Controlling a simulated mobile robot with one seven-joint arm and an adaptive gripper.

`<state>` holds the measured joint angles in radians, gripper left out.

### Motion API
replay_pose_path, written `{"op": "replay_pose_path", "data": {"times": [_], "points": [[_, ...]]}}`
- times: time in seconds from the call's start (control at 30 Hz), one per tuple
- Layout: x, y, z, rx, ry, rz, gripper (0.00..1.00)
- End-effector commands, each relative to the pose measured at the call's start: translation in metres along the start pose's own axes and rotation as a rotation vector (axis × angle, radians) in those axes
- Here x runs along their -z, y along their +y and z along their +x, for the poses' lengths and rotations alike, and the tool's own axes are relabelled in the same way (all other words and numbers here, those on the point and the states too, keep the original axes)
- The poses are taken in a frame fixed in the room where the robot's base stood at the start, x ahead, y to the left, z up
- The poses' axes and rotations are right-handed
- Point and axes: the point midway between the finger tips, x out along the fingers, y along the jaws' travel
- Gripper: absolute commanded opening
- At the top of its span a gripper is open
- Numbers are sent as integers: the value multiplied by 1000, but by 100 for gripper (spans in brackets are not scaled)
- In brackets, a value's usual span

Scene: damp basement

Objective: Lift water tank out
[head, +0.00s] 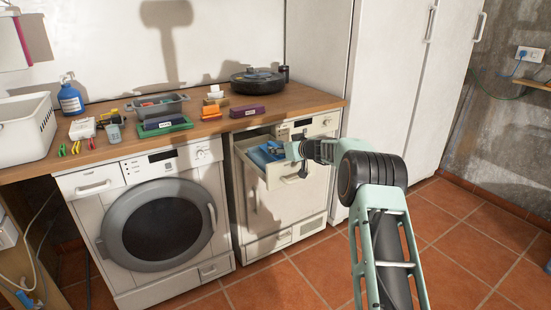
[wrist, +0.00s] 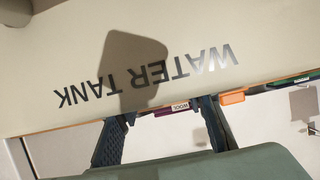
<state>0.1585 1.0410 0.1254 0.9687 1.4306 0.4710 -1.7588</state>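The water tank (head: 283,174) is a cream drawer-like box pulled partly out of the upper front of the right-hand machine (head: 285,215). Blue shows inside its open top. In the wrist view its cream front panel (wrist: 60,60) fills the upper part, with "WATER TANK" printed upside down. My gripper (head: 297,151) is at the top right of the tank front in the head view. In the wrist view my gripper (wrist: 162,112) has its two dark fingers spread apart at the panel's edge, with nothing seen between them. Whether the fingertips touch the panel cannot be told.
A front-loading washer (head: 155,225) stands to the left. The wooden worktop (head: 222,123) above holds a white basket (head: 25,130), a blue bottle (head: 70,98), a grey tray (head: 158,105), several small boxes and a black round device (head: 258,80). White cabinets (head: 400,80) stand right; the tiled floor (head: 470,235) is clear.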

Motion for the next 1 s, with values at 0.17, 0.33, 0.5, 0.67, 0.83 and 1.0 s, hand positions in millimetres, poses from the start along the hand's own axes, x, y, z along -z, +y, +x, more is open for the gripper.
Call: {"op": "replay_pose_path", "data": {"times": [0.17,0.33,0.5,0.67,0.83,1.0], "points": [[1,-1,12,1,0,-2,36],[0,-1,15,1,0,-2,36],[0,0,15,1,0,-1,35],[0,0,14,0,1,-1,18],[1,0,14,0,1,-1,0],[1,0,14,0,1,-1,0]]}}
